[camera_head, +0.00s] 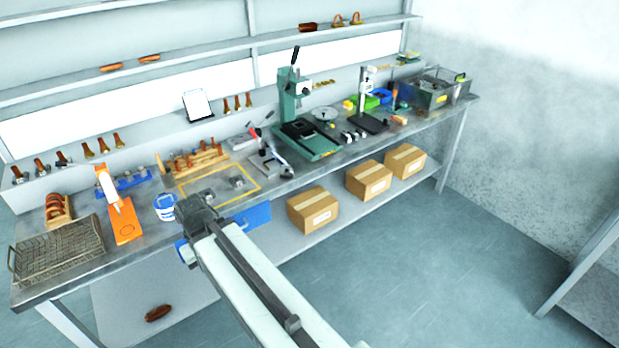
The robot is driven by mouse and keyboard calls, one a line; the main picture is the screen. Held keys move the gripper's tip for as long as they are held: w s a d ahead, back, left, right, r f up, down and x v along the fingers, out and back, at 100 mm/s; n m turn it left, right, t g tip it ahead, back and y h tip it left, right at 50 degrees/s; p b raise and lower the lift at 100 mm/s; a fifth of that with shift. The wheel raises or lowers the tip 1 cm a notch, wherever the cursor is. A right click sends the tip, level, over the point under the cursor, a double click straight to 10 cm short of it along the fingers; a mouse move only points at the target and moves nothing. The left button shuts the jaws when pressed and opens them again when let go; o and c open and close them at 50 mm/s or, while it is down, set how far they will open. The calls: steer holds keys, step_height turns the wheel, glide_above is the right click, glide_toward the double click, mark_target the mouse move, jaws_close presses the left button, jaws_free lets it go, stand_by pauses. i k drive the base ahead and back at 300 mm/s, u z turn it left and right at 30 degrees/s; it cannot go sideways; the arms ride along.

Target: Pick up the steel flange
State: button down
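A small grey metal piece (237,182), which looks like the steel flange, lies inside the yellow outlined rectangle (258,189) on the workbench. It is too small for me to make out its exact shape. My gripper (190,212) is at the end of my arm, at the bench's front edge, to the left of and nearer than the grey piece. It appears apart from that piece. My wrist hides the fingertips, so I cannot see whether they are open or hold anything.
A blue-and-white cup (165,207), an orange stand (124,222) and a wire basket (62,252) are at left. A wooden rack (194,160) stands behind the rectangle. A vise (268,163) and a green press (300,125) are to its right. Cardboard boxes (313,210) sit below.

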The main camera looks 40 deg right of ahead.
mark_target(285, 172)
steer(key=z, duration=0.1)
steer(key=k, duration=0.25)
steer(key=u, duration=0.6)
steer(key=i, duration=1.55)
steer(key=z, duration=0.65)
